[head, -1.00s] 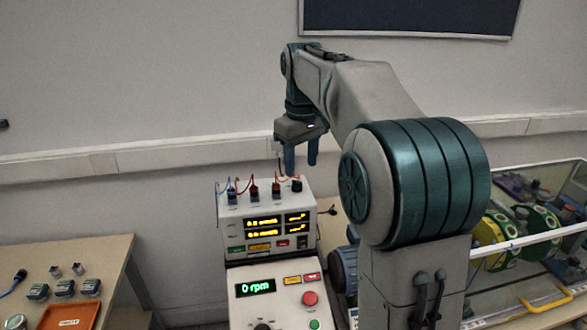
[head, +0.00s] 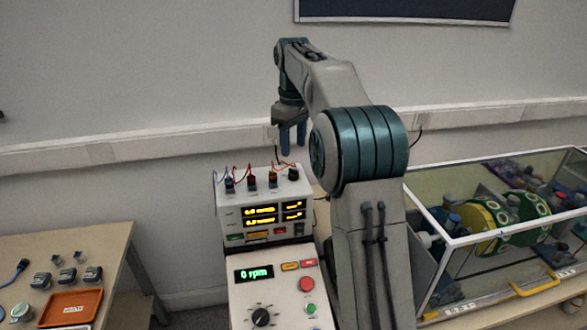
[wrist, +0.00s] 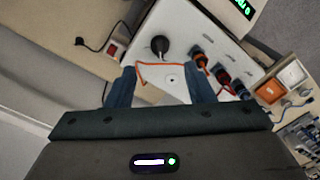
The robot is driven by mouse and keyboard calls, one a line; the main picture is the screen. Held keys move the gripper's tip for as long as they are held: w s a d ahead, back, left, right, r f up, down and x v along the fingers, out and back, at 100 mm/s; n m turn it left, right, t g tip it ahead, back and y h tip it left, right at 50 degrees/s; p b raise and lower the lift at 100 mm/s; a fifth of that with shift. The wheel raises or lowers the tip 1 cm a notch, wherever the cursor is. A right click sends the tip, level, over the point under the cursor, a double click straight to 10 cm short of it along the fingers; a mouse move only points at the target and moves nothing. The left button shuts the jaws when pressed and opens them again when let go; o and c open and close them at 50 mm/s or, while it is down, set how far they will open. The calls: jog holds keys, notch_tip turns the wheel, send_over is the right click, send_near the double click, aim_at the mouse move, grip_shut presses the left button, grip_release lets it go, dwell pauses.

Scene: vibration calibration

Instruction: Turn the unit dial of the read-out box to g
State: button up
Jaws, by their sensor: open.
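The read-out box (head: 228,226) is a pale box with yellow displays on its front, standing behind the rpm control unit. Its black dial (head: 293,173) is on the top right. The dial also shows in the wrist view (wrist: 159,46), ahead of and between the fingers; its pointer and lettering are too small to read. My gripper (head: 292,140) is open, pointing down above the dial and apart from it. In the wrist view its two fingers (wrist: 160,88) are spread and an orange lead (wrist: 165,63) shows between them.
Several plugs with leads (head: 251,182) stand on the box's top, left of the dial. The rpm control unit (head: 240,300) is in front. A glass-walled case (head: 425,210) stands right. A side table (head: 110,240) with an orange tray (head: 70,307) is left. The wall is close behind.

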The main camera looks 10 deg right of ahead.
aim_at(293, 170)
notch_tip(293, 170, down, 8)
jog(key=shift+r, duration=0.15)
jog(key=shift+c, duration=0.3)
jog(key=c, duration=0.9)
